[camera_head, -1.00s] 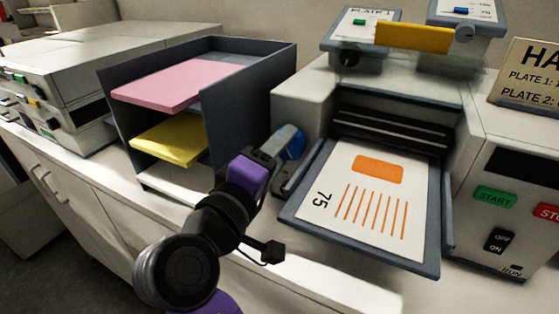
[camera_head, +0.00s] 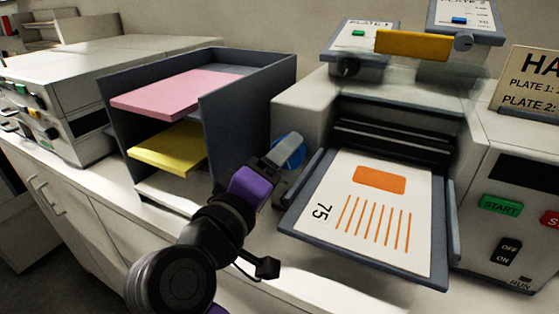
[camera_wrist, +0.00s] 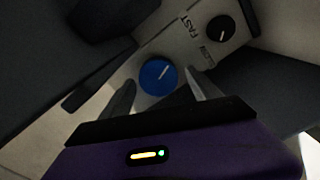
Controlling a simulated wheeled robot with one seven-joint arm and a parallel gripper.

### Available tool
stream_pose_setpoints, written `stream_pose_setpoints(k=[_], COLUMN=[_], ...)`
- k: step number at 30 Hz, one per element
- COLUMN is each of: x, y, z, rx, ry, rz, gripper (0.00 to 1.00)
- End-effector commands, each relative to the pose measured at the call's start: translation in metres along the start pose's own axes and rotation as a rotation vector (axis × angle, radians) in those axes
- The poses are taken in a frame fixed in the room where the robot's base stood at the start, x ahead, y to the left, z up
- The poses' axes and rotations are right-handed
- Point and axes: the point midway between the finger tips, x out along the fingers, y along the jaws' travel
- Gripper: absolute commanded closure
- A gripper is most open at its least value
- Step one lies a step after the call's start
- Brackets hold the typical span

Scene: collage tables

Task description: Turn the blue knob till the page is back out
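The blue knob (camera_head: 291,152) is on the left side of the press, beside the tray. In the wrist view the blue knob (camera_wrist: 158,77) shows a pale pointer line slanting to the upper right. My gripper (camera_head: 281,150) is at the knob in the head view and partly covers it. In the wrist view my gripper (camera_wrist: 159,78) is open, with one finger on each side of the knob; I cannot tell whether they touch it. The page (camera_head: 368,213), white with an orange block, orange lines and "75", lies on the grey tray (camera_head: 365,266) in front of the rollers.
A black dial (camera_wrist: 221,28) marked SLOW and FAST is near the knob. A grey rack (camera_head: 245,115) with pink and yellow sheets stands left of my arm. A panel with a green START button (camera_head: 501,205) and an OFF/ON switch (camera_head: 509,251) is to the right.

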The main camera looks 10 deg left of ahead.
Motion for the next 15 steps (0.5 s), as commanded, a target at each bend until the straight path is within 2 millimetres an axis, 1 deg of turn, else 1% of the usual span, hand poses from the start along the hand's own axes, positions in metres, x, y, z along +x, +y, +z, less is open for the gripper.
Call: stream_pose_setpoints(k=[10,13,15], x=[-0.001,-0.009,-0.019], y=[0.002,0.001,0.001], z=[-0.001,-0.001,-0.001], rx=[0.001,0.001,0.002], ry=[0.002,0.004,0.005], rz=[0.003,0.003,0.002], gripper=[0.24,0.24,0.24])
